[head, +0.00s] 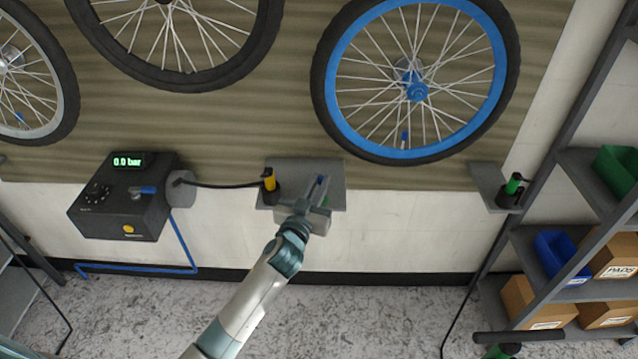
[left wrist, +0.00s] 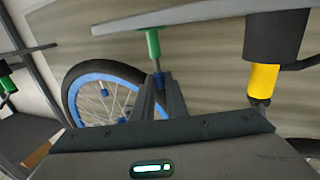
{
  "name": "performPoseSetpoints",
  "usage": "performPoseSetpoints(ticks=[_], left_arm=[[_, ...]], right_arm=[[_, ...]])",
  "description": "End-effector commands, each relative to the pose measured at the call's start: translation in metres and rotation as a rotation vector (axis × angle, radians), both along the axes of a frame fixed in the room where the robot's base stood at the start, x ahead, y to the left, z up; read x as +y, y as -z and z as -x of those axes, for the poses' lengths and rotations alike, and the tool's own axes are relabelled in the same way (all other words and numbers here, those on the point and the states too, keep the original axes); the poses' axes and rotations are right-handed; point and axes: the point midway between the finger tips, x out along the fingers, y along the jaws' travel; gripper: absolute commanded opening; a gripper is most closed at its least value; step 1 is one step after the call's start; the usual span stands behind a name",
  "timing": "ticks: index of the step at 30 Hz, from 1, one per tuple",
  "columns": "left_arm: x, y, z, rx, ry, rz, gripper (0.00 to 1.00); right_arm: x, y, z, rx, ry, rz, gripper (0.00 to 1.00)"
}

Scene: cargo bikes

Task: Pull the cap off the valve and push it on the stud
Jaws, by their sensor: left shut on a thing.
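My left gripper (head: 322,186) is at the small grey wall shelf (head: 335,170), shut on a small blue cap (left wrist: 158,81). In the left wrist view, which looks upside down, the gripper (left wrist: 160,92) has the cap in line with a green post (left wrist: 153,45) on the shelf. A thin pale pin shows between post and cap. I cannot tell whether the cap touches the pin. The blue-rimmed wheel (head: 331,108) hangs above right. Its valve (head: 403,146), near the lower rim, has a blue piece at its upper end. My right gripper is not in view.
A yellow-and-black pump head (head: 269,181) stands close left of my gripper, with its hose to the black inflator (head: 125,205) reading 0.0 bar. A second shelf (head: 487,180) at right holds a green-and-black piece (head: 511,187). A rack with boxes (head: 614,255) stands far right.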

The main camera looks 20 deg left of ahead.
Motion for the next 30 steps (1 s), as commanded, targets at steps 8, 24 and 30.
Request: performPoseSetpoints(ticks=[8, 24, 30], left_arm=[[0.0, 0.0022, 0.0, 0.0, 0.0, 0.0, 0.0], [-0.0001, 0.0031, 0.0, 0.0, 0.0, 0.0, 0.47], [-0.0001, 0.0033, 0.0, 0.0, 0.0, 0.0, 0.47]], right_arm=[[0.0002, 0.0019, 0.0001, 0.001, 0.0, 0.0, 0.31], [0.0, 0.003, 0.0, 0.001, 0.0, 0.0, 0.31], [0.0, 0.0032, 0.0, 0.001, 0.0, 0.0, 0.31]])
